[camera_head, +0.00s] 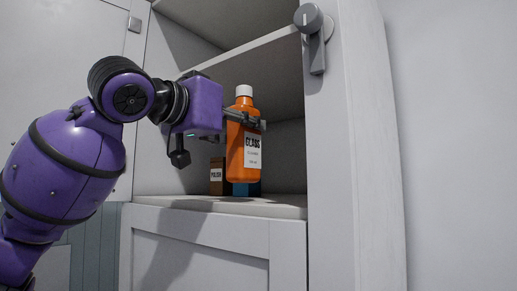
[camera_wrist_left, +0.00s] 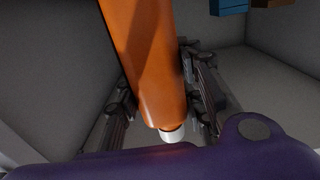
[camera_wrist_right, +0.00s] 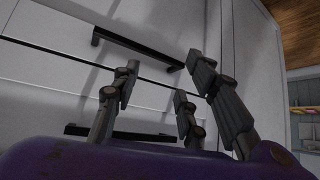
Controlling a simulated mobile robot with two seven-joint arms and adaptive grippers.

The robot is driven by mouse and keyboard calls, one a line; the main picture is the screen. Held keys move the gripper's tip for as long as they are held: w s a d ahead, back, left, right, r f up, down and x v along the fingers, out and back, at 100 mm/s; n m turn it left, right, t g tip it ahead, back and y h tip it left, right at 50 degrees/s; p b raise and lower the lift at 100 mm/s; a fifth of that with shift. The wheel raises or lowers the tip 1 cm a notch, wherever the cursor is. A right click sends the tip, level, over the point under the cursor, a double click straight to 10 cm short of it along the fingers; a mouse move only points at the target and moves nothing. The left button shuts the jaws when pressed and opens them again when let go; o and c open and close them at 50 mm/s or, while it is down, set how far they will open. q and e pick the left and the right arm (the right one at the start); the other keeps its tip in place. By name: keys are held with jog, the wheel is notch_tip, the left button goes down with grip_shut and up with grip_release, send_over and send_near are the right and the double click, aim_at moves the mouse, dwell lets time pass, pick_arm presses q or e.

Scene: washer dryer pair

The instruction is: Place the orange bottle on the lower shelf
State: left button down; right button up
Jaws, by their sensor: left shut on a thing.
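The orange bottle (camera_head: 241,140) has a white cap and a white label with dark lettering. My left gripper (camera_head: 246,119) is shut on its upper body and holds it upright in the cabinet opening. The bottle's base shows above the lower shelf (camera_head: 222,203), in front of other items; the exact gap is hard to tell. In the left wrist view the bottle (camera_wrist_left: 146,60) lies between the fingers, its cap toward the camera's lower edge. My right gripper (camera_wrist_right: 165,95) shows only in the right wrist view, fingers apart and empty, facing drawers.
A brown box (camera_head: 217,175) and a blue item (camera_head: 247,188) stand on the lower shelf behind the bottle. The upper shelf (camera_head: 245,52) is above my left gripper. The shelf right of the bottle is clear.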

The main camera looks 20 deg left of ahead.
aim_at(233, 140)
pick_arm(q)
jog(key=shift+w+d+f, duration=0.25)
jog(key=shift+w+f, duration=0.25)
jog(key=shift+w, duration=0.25)
jog(key=shift+w+d+f, duration=0.25)
jog(key=shift+w+f, duration=0.3)
jog(key=shift+w, duration=0.25)
jog(key=shift+w+d+f, duration=0.25)
jog(key=shift+w+f, duration=0.25)
jog(key=shift+w, duration=0.25)
jog(key=shift+d+f, duration=0.1)
jog(key=shift+f, duration=0.05)
jog(key=c, duration=1.2)
grip_release()
jog(key=shift+f, duration=0.1)
jog(key=shift+s, duration=0.1)
jog(key=v, duration=1.1)
jog(key=shift+s, duration=0.4)
